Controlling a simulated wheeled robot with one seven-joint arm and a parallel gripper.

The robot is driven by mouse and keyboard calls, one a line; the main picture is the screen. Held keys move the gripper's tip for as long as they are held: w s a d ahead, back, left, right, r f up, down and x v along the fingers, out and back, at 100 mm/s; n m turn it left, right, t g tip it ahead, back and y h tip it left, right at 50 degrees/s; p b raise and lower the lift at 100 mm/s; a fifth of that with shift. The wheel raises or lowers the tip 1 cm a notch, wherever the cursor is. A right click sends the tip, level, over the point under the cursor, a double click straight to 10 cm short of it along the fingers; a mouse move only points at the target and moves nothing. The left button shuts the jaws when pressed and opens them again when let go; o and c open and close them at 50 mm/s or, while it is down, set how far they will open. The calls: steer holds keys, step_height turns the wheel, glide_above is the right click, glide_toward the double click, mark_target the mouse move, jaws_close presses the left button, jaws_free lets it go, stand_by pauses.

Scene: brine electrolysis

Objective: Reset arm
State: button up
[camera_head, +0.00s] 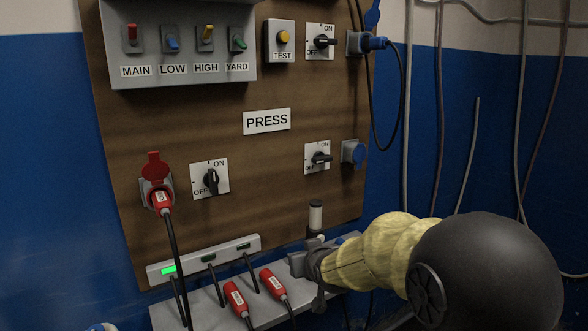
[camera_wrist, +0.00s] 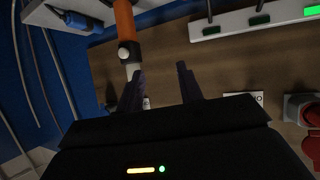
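My arm, with a yellowish sleeve and a dark round joint, reaches in from the lower right of the head view. My gripper (camera_head: 308,265) is in front of the lower right of the wooden panel (camera_head: 120,185), just above the grey shelf. In the wrist view its two dark fingers (camera_wrist: 162,72) stand apart with nothing held between them. An upright post with a dark top (camera_head: 316,216) shows just above my gripper in the head view. An orange handle with a pale lower part (camera_wrist: 124,25) shows beyond the left finger in the wrist view.
Red plugs (camera_head: 236,298) with cables lie on the shelf (camera_head: 190,312) left of my gripper. An indicator strip (camera_head: 203,258) has one lit green light. A red plug (camera_head: 162,202) sits in the left socket. Blue plug (camera_head: 375,43) and hanging cables are at the right.

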steer(key=s+d+f+m+g+h, duration=0.1)
steer(key=s+d+f+g, duration=0.2)
steer(key=s, duration=0.5)
steer(key=s+d+f+m+g+h+p, duration=0.1)
steer(key=s+d+f+g, duration=0.2)
steer(key=s, duration=0.6)
steer(key=s+d+f+m+g+h, duration=0.1)
steer(key=s+d+f+g, duration=0.2)
steer(key=s+d+f, duration=0.2)
steer(key=s+d, duration=0.1)
steer(key=s, duration=0.2)
steer(key=shift+s+d+p, duration=0.2)
steer(key=shift+p, duration=0.1)
steer(key=shift+c, duration=0.5)
